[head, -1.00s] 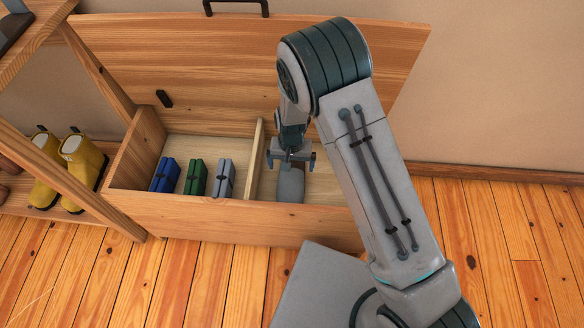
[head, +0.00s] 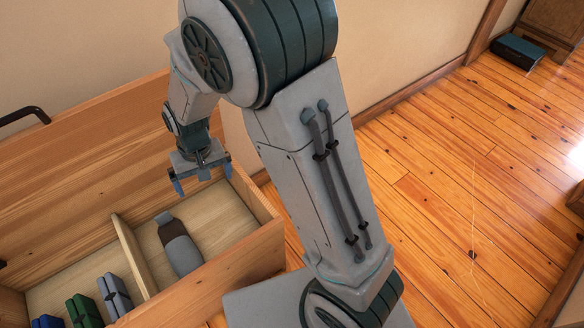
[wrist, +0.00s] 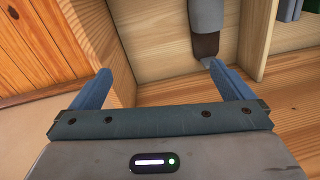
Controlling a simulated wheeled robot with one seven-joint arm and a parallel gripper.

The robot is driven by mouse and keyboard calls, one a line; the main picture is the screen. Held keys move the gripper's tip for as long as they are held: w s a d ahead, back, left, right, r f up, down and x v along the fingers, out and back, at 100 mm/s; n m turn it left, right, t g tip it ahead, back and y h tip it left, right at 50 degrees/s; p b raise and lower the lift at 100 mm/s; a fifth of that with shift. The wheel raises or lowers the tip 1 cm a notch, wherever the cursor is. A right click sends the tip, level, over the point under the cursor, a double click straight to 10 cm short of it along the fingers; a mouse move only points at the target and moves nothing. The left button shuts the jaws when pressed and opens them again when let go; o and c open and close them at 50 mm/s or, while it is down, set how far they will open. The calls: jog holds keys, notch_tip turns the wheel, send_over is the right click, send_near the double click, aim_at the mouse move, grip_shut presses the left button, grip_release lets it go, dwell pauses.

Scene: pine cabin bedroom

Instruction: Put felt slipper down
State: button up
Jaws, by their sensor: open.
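The grey felt slipper (head: 180,252), with a dark brown opening, lies flat in the right compartment of an open wooden chest (head: 232,268). Its toe points toward the chest's front wall. In the wrist view the slipper (wrist: 207,18) shows at the top, partly cut off by the frame edge. My gripper (head: 201,184) is open and empty, above the back of the same compartment and apart from the slipper. In the wrist view its blue fingers (wrist: 161,82) are spread wide with nothing between them.
A wooden divider (head: 134,256) separates the slipper from the left compartment, which holds blue, green and grey folded bundles (head: 85,308). The raised lid (head: 90,170) stands behind. Open plank floor (head: 440,190) lies to the right, with a dark blue box (head: 517,50) far off.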

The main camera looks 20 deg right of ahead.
jog(key=s+d+r+m, duration=0.1)
jog(key=s+d+r, duration=0.5)
jog(key=d, duration=0.3)
jog(key=s+d+r+t, duration=0.1)
jog(key=s+d+r, duration=0.4)
jog(key=d, duration=0.5)
jog(key=shift+s+r+m+h, duration=0.4)
jog(key=shift+s, duration=0.75)
